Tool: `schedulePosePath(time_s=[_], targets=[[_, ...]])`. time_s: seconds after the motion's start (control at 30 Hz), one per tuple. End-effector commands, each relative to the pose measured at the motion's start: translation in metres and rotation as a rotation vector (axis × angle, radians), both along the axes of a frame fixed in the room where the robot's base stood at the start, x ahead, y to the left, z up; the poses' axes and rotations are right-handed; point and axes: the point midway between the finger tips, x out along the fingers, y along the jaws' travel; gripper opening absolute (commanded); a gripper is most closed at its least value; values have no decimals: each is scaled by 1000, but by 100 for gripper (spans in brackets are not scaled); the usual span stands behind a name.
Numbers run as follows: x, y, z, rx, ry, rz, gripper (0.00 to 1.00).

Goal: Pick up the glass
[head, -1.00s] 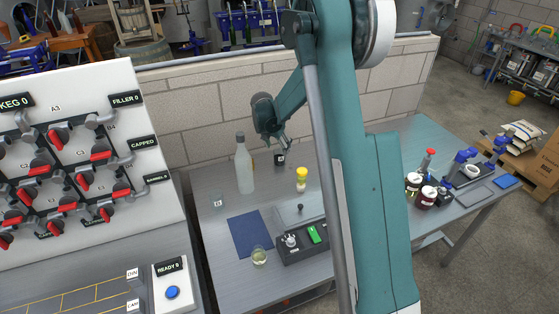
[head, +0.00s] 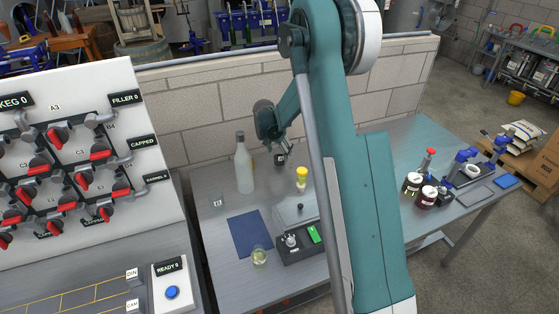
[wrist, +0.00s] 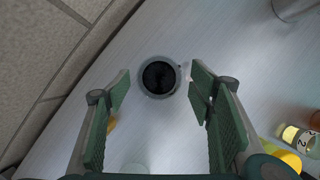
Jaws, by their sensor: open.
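A clear glass (head: 259,256) with pale yellowish contents stands near the front edge of the metal table in the head view. My gripper (wrist: 163,88) is open and empty at the back of the table, well apart from that glass. A small round vessel with a grey rim and dark inside (wrist: 160,76) lies between and beyond my fingertips in the wrist view. It looks like the small dark labelled vessel (head: 280,159) below my gripper in the head view. I cannot tell whether it is also a glass.
A tall clear bottle (head: 243,166) and a yellow-capped bottle (head: 301,180) stand near my gripper. A stone wall (head: 210,110) runs close behind. Dark jars (head: 426,197) stand to the right.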

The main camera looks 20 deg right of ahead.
Motion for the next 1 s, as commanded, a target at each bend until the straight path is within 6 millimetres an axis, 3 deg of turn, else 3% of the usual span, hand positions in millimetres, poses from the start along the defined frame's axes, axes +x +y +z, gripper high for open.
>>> schedulePosePath(time_s=[0.3, 0.9, 1.0], targets=[[7, -7, -25, 0, 0, 0, 53], [7, -8, -26, 0, 0, 0, 53], [7, -8, -26, 0, 0, 0, 42]])
